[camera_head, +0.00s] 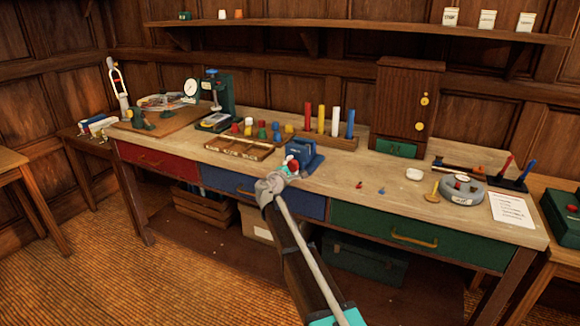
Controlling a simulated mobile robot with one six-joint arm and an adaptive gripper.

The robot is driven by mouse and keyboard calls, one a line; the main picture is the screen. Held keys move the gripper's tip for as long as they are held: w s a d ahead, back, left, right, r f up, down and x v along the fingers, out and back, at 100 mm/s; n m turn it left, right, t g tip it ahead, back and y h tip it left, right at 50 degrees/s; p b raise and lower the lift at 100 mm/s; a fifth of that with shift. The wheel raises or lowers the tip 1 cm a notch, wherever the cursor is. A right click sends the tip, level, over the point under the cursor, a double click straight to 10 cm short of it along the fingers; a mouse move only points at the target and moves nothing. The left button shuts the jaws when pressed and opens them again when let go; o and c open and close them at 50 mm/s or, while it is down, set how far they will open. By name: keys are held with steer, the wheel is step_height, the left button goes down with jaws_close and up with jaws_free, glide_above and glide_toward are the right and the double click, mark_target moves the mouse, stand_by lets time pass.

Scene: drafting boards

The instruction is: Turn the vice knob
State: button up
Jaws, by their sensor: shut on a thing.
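The blue vice (305,152) stands at the front edge of the workbench, near the middle. A small red knob (293,165) shows at its front. My gripper (288,168) is at this knob, its teal and pale fingers around it. It is shut on the knob. My wrist and arm come up from the bottom of the picture and cover part of the bench front below the vice. The finger contact is small in view, and the knob's turn angle cannot be read.
Left of the vice are a divided wooden tray (240,147) and several coloured pegs. Behind it stands a wooden rack (335,140) with tall coloured rods. The bench top (345,172) right of the vice is mostly clear, with small pieces on it. A wooden cabinet (408,90) stands behind.

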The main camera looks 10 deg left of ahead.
steer(key=n, duration=0.7)
steer(key=shift+w+a, duration=0.1)
steer(key=shift+a, duration=0.1)
steer(key=n, duration=0.7)
steer(key=shift+n, duration=0.3)
steer(key=n, duration=0.3)
steer(key=shift+n, duration=0.3)
steer(key=n, duration=0.3)
steer(key=shift+n, duration=0.4)
steer(key=n, duration=0.6)
steer(key=shift+n, duration=0.3)
